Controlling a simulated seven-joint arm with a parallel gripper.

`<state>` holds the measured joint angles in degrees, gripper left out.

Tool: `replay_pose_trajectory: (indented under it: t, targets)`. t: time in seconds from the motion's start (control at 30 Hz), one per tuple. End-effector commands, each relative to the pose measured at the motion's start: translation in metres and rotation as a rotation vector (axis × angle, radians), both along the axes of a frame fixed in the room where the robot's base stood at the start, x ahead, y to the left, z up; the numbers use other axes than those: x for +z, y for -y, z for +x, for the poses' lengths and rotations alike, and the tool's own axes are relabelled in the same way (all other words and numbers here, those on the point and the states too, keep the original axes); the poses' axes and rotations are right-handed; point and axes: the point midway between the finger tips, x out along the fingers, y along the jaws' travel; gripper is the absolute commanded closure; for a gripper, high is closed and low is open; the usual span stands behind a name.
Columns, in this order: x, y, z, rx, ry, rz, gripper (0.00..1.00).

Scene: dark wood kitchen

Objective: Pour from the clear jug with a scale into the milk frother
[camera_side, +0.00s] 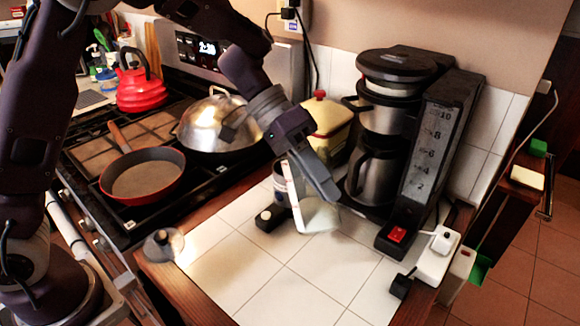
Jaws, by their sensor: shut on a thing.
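My gripper (327,188) reaches down from the upper left and is shut on the clear jug (318,214). The jug is see-through and looks tilted, with its lower part over the white tiles. I cannot make out its scale or any contents. The milk frother (281,188) appears to be the small dark and silver upright vessel just left of and partly behind the jug, on a black base (268,220) with a white knob. The jug and gripper hide part of it. I cannot tell whether the jug touches it.
A tall coffee machine (385,140) stands right of the jug. A yellow container (328,128) is behind. A stove with a red pan (142,178), a domed lid (212,122) and a red kettle (139,88) lies left. A small grey object (163,244) sits front left. The front tiles are clear.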

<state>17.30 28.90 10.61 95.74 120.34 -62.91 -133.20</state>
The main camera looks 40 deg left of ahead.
Motion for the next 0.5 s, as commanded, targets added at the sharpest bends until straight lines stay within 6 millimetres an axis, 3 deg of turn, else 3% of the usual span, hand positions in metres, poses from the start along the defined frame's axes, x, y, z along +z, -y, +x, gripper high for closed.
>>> replay_pose_trajectory:
  t: [0.3,0.5]
  targets:
    - [0.039,-0.018,0.012,0.005,-0.139,-0.236,1.00]
    - [0.052,-0.025,0.015,0.001,-0.190,-0.320,1.00]
